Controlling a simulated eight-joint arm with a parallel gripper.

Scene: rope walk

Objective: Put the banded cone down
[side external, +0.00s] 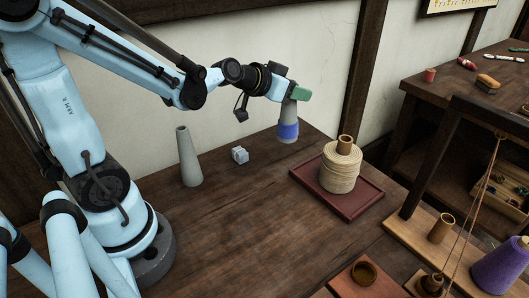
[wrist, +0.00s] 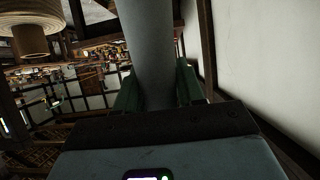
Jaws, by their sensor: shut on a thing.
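The banded cone (side external: 288,130) is grey with a blue band around its lower part. It stands about upright, wide end down, towards the back of the wooden table. My gripper (side external: 299,93) is shut on its narrow upper part, with green fingers. In the wrist view the grey cone (wrist: 150,50) runs between the two green fingers of my gripper (wrist: 157,92). I cannot tell whether its base touches the table or hangs just above it.
A plain grey cone (side external: 188,158) and a small grey-blue block (side external: 240,155) stand to the left on the table (side external: 235,220). A red tray (side external: 348,213) holding a rope spool (side external: 340,170) is to the right. The front middle of the table is clear.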

